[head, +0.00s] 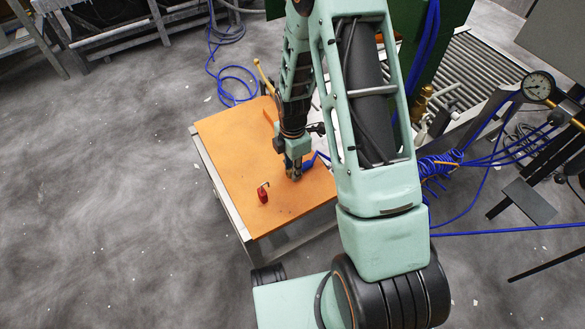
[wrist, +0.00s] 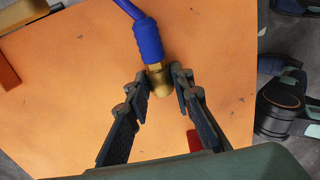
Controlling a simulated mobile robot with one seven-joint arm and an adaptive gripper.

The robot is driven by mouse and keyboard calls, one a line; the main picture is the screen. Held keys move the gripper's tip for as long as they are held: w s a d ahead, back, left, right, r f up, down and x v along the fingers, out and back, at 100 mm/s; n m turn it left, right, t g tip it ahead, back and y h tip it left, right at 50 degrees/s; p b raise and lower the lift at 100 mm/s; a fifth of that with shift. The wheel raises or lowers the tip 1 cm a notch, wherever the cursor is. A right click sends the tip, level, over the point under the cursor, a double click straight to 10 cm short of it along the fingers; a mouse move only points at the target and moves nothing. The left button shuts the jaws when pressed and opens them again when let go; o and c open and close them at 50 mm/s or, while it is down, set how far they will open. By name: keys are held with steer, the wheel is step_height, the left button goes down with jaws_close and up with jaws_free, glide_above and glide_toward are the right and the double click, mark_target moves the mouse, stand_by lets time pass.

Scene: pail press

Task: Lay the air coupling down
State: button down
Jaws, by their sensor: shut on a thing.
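The air coupling (wrist: 154,75) has a brass tip and a blue sleeve, with a blue hose leading off the top of the wrist view. My gripper (wrist: 165,88) is shut on its brass end, with a fingertip on each side. In the head view my gripper (head: 293,176) points down close over the orange table top (head: 228,142), with a piece of blue (head: 310,162) beside it. Whether the coupling touches the table top, I cannot tell.
A red padlock-like piece (head: 263,194) lies on the table near the gripper. A yellow-tipped lever (head: 262,74) stands at the table's back edge. The table's left part is clear.

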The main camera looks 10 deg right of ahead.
steer(key=shift+s+f, duration=0.1)
steer(key=shift+f, duration=0.35)
steer(key=c, duration=1.7)
jaws_free()
steer(key=shift+f, duration=0.15)
step_height(320, 180, up, 14)
steer(key=p, duration=0.4)
steer(key=shift+f+p, duration=0.2)
steer(key=shift+p, duration=0.15)
